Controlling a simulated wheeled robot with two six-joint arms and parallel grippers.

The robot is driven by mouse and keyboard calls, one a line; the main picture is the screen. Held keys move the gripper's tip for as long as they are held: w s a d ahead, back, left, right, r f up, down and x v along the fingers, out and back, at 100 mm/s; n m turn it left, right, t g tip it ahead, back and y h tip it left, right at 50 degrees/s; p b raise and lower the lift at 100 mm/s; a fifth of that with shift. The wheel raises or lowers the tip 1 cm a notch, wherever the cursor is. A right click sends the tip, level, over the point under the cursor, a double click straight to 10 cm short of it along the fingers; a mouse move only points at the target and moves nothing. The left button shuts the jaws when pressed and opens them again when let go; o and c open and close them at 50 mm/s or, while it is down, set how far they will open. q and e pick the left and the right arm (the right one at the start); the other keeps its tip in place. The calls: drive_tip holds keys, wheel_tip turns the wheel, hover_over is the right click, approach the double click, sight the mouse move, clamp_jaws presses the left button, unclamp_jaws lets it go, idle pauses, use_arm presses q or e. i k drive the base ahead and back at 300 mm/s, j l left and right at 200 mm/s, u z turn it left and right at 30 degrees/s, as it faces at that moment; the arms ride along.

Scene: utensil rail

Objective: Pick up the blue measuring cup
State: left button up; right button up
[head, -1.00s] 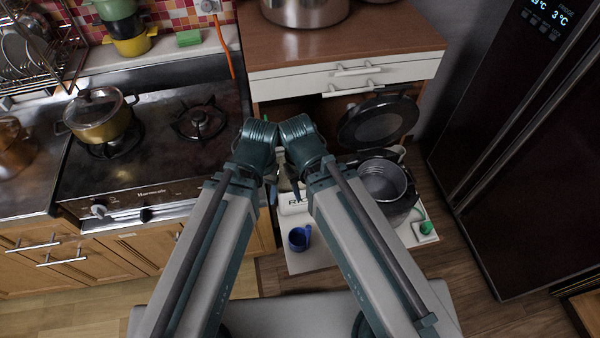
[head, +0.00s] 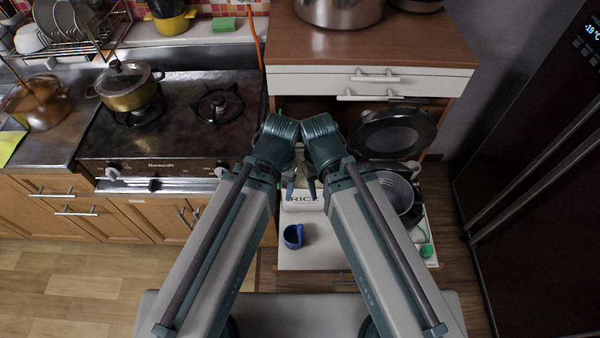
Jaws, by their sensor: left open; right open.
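The blue measuring cup (head: 292,236) sits on the white pull-out shelf (head: 320,258), near its front left, with its handle pointing up and to the right. My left gripper (head: 290,190) is open and empty, mostly hidden behind its own arm. My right gripper (head: 311,189) is open beside it, also partly hidden. Both grippers hang above the shelf, farther back than the cup and apart from it. Nothing is in either gripper.
A green-topped item (head: 427,251) is at the front right. The stove (head: 170,120) is at the left.

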sight(294, 234)
drive_tip(key=k+j, duration=0.15)
drive_tip(key=k, duration=0.2)
drive_tip(key=k+j, duration=0.15)
drive_tip(key=j, duration=0.25)
drive_tip(key=k+j, duration=0.15)
drive_tip(key=j, duration=0.2)
drive_tip(key=z, duration=0.05)
